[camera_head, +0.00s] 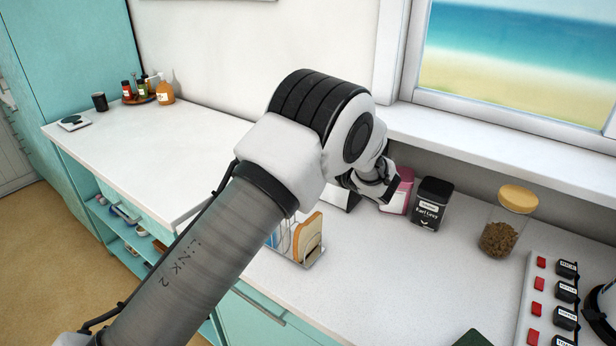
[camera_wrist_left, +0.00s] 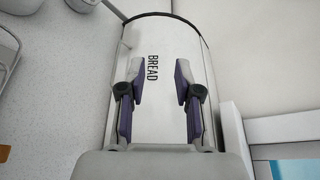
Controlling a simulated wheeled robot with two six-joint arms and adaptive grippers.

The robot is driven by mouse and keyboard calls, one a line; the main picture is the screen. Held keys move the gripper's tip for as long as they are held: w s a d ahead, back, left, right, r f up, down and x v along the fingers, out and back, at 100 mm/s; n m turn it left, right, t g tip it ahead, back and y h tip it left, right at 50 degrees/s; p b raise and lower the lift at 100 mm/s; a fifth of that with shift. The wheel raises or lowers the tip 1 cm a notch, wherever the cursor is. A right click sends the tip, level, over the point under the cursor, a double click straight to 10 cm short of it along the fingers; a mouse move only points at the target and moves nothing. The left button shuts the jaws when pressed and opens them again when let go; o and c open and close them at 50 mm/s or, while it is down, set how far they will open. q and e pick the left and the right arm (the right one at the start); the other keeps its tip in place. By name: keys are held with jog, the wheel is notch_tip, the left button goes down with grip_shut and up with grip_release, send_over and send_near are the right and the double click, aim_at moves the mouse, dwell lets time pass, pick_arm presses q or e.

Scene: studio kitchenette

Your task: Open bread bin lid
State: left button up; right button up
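The bread bin (camera_wrist_left: 165,35) fills the middle of the left wrist view, a white rounded body with a dark rim and the word BREAD on it. Its lid looks shut. My left gripper (camera_wrist_left: 160,75) is open, its two purple-padded fingers apart over the bin's face with the lettering between them. Nothing is held, and I cannot tell whether the fingers touch the bin. In the head view my left arm hides most of the bin, and the left gripper (camera_head: 374,188) shows only partly beyond the wrist. My right gripper is in neither view.
A pink canister (camera_head: 399,194), a black Earl Grey tin (camera_head: 430,203) and a lidded jar (camera_head: 503,228) stand right of the gripper. The window sill (camera_head: 480,155) runs behind. The left counter is mostly clear.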

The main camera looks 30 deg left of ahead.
pick_arm(q)
notch_tip(320, 180, down, 10)
jog(key=b, duration=0.9)
jog(key=shift+f, duration=0.2)
jog(key=shift+b, duration=0.4)
jog(key=shift+a+r, duration=0.1)
jog(key=shift+a, duration=0.1)
jog(key=x, duration=0.7)
jog(key=shift+a, duration=0.2)
grip_shut()
